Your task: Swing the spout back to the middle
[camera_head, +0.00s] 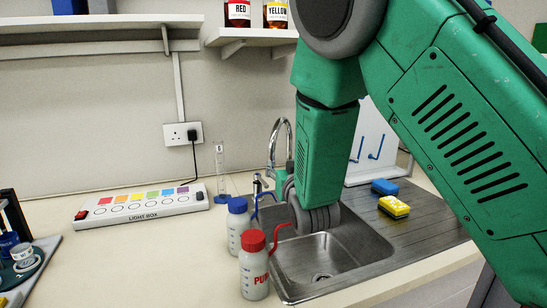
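The spout (273,139) is a thin silver gooseneck at the back left of the sink (297,258). Its arch rises left of my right arm; its outlet end is hidden, so I cannot tell exactly where it points. A small tap part (257,184) stands at its left. My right arm comes in from the upper right and reaches down over the sink. My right gripper (289,188) is close to the spout's lower part, mostly hidden behind my own wrist. I cannot see its fingertips or whether it touches the spout. My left gripper is out of view.
A blue-capped wash bottle (238,226) and a red-capped one (254,270) stand at the sink's left edge, nozzles toward it. A blue sponge (384,187) and a yellow sponge (394,207) lie on the drainboard (416,232). A light box (140,206) and cylinder (221,170) stand left.

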